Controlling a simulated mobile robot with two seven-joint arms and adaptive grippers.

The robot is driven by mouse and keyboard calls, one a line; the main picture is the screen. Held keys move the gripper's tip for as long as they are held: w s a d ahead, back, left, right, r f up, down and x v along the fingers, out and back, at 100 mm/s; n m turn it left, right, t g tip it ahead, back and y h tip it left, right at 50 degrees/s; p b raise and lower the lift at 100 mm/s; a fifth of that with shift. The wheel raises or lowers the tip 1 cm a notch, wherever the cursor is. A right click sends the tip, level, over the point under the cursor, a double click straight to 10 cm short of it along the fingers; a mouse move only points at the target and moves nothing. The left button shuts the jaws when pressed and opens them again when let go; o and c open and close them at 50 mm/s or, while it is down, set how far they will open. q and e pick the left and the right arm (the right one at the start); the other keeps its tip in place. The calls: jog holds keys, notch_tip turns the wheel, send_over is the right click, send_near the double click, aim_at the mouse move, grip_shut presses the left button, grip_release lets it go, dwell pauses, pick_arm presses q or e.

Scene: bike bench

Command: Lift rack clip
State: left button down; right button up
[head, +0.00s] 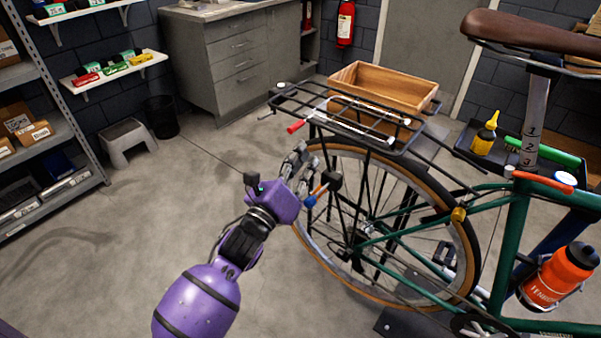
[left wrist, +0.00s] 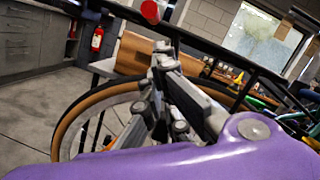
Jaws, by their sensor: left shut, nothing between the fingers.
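The rear rack (head: 410,125) is a black wire frame above the bike's back wheel. In the left wrist view a red tip (left wrist: 150,12) shows at the top edge, above the fingers. My left gripper (head: 300,152) is shut and empty, below and close to the red tip, with a gap between them. Its fingers (left wrist: 164,52) point up towards the rack. My right gripper is not in view.
A wooden crate (head: 360,74) sits at the rack's far side. The rear tyre (head: 300,222) is close beside my left gripper. A tray with a yellow bottle (head: 484,138) stands at right. The floor at left (head: 110,230) is clear.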

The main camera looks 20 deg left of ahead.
pick_arm(q)
jog(key=shift+w+a+r, duration=0.15)
jog(key=shift+a+r, duration=0.3)
jog(key=shift+r, duration=0.25)
